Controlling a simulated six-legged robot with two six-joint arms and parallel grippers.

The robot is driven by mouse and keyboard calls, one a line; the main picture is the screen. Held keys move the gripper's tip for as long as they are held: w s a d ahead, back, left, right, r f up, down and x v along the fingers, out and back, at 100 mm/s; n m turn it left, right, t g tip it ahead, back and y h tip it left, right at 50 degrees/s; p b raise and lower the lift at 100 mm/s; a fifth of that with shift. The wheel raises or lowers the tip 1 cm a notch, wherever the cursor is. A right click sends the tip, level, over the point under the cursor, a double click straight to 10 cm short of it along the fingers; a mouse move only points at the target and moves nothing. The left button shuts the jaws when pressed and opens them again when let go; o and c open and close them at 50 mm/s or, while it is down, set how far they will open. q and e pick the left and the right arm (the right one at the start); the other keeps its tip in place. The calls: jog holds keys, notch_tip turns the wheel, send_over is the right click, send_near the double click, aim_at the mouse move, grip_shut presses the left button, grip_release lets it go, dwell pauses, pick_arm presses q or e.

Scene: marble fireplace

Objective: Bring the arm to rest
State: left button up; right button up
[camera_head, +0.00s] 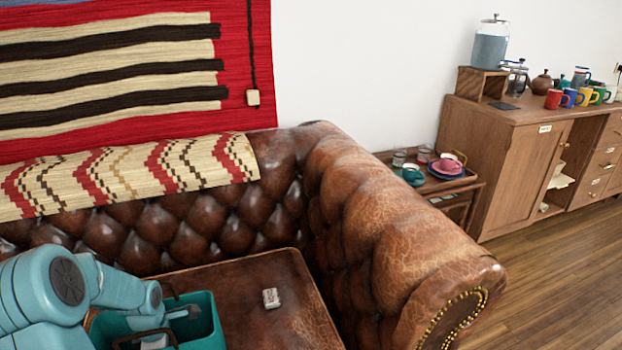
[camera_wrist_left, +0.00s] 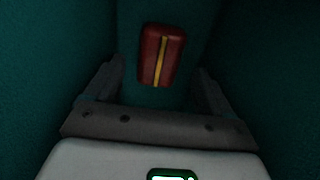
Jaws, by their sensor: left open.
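My left arm comes in from the left in the head view and reaches into a teal tote (camera_head: 212,328) with brown handles on the sofa seat. In the wrist view my left gripper (camera_wrist_left: 155,92) is open, its dark fingers spread apart inside the teal walls. A small dark red case (camera_wrist_left: 160,55) with a yellow stripe lies beyond the fingertips, in line with the gap between them. I cannot tell whether anything touches it. My right gripper is not in view.
The tote stands on a brown leather sofa (camera_head: 362,195); a small light packet (camera_head: 271,298) lies on its seat. A patterned blanket (camera_head: 120,178) covers the backrest. A side table with cups (camera_head: 447,164) and a wooden cabinet (camera_head: 515,175) stand further right. Wooden floor is clear at right.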

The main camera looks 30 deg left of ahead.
pick_arm(q)
jog(key=shift+r, duration=0.5)
jog(key=shift+f, duration=0.1)
